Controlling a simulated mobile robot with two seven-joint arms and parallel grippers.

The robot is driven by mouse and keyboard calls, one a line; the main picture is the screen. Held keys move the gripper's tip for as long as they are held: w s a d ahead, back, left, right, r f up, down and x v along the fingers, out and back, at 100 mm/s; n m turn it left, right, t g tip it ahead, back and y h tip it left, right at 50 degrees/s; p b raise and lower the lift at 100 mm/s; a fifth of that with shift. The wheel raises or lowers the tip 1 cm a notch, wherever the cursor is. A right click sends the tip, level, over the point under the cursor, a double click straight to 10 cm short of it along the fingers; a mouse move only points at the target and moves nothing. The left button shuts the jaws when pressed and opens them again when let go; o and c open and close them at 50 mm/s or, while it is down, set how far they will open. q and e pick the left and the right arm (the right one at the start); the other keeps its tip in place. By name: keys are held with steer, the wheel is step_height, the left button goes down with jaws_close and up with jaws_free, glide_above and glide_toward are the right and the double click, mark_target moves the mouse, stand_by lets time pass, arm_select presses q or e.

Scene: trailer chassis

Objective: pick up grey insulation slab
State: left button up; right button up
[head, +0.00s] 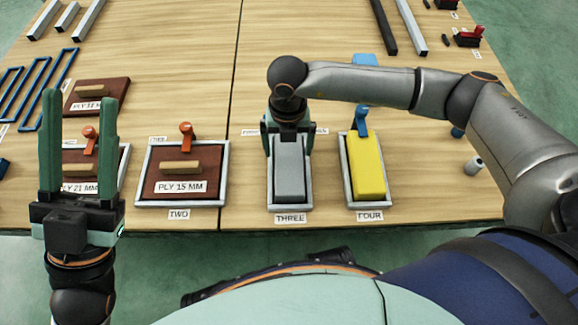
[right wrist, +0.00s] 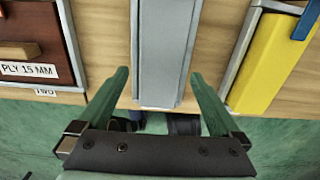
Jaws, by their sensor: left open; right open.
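The grey insulation slab (head: 289,167) lies in the metal-framed tray (head: 292,207) labelled THREE, near the table's front edge. My right gripper (head: 288,135) is over the far end of this tray, its open fingers on either side of the slab. In the right wrist view the grey slab (right wrist: 165,45) runs up the middle, and the open green fingers (right wrist: 163,85) stand to its left and right with nothing between them gripped. Whether the fingertips are level with the slab is hard to tell. My left gripper (head: 79,140) is open and empty, pointing up at the left front edge.
Tray FOUR (head: 388,203) with a yellow slab (head: 367,165) and a blue clamp (head: 361,120) stands close on the right. Tray TWO (head: 141,201) with a brown plywood board (head: 205,187) is on the left. Metal bars (head: 410,28) lie at the back.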

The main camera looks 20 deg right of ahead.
mark_target(289, 161)
step_height(289, 161, down, 5)
steer(key=shift+d+f+b, duration=0.1)
steer(key=shift+b, duration=1.05)
steer(key=c, duration=1.2)
steer(key=shift+o, duration=0.2)
steer(key=shift+r, duration=0.25)
